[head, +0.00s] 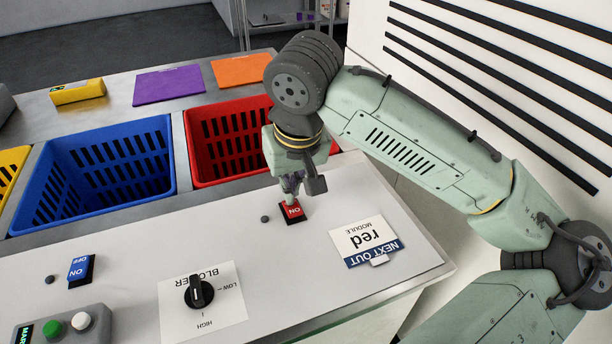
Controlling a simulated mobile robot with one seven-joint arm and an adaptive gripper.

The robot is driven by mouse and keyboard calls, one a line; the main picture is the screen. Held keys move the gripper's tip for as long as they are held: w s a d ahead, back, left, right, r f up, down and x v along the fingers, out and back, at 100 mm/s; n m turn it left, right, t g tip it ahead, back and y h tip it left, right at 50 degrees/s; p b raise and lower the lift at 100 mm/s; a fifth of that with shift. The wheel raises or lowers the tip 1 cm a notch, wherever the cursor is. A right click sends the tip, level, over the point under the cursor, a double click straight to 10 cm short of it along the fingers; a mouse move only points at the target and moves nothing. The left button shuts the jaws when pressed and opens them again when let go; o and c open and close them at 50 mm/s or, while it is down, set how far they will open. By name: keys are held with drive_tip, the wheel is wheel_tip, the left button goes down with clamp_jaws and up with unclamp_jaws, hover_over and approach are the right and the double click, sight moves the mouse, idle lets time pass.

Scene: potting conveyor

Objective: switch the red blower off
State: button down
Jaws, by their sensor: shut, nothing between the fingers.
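A small red rocker switch (293,211) marked ON sits on the white panel, in front of the red crate. My gripper (292,190) points down from above, its fingertips shut and empty right at the far edge of the switch. I cannot tell whether the fingertips touch it. The fingers hide part of the switch's far side. No red blower body can be made out.
A blue rocker switch (81,269), a black BLOWER knob (199,292) and a button box (62,330) are on the panel's left. The blue crate (165,150) and red crate (195,150) lie behind.

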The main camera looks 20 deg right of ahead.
drive_tip(key=shift+s+a, duration=0.1)
drive_tip(key=shift+s+r+p, duration=0.2)
drive_tip(key=shift+s+p, duration=0.15)
drive_tip(key=shift+s, duration=0.4)
drive_tip(key=shift+r, duration=0.1)
